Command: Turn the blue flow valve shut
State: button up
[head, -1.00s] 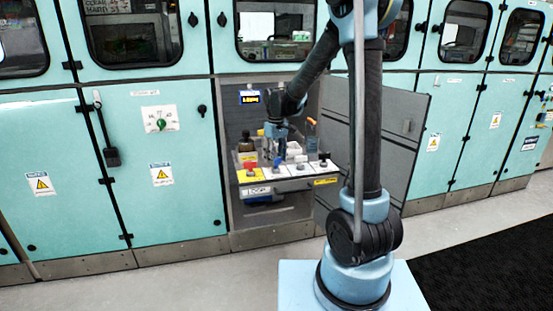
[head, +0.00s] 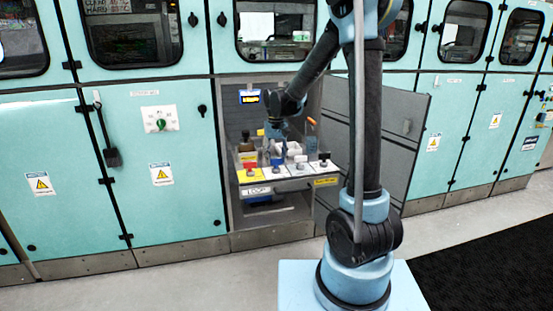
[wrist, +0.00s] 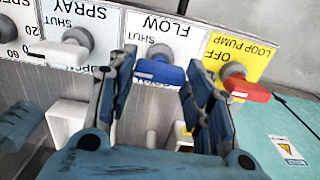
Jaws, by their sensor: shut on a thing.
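The blue flow valve (wrist: 160,71) is a lever handle on a grey knob on a white panel marked FLOW.
A red handle (wrist: 244,89) on the yellow LOOP PUMP panel is close on the right in the wrist view. A white handle (wrist: 58,52) on the SPRAY panel is on the left. The grey cabinet door (head: 390,130) stands open to the right.

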jog(key=shift+w+d, duration=0.1)
jog(key=o, duration=1)
jog(key=shift+o, duration=0.2)
jog(key=shift+r, duration=0.1)
notch_tip(320, 180, up, 12)
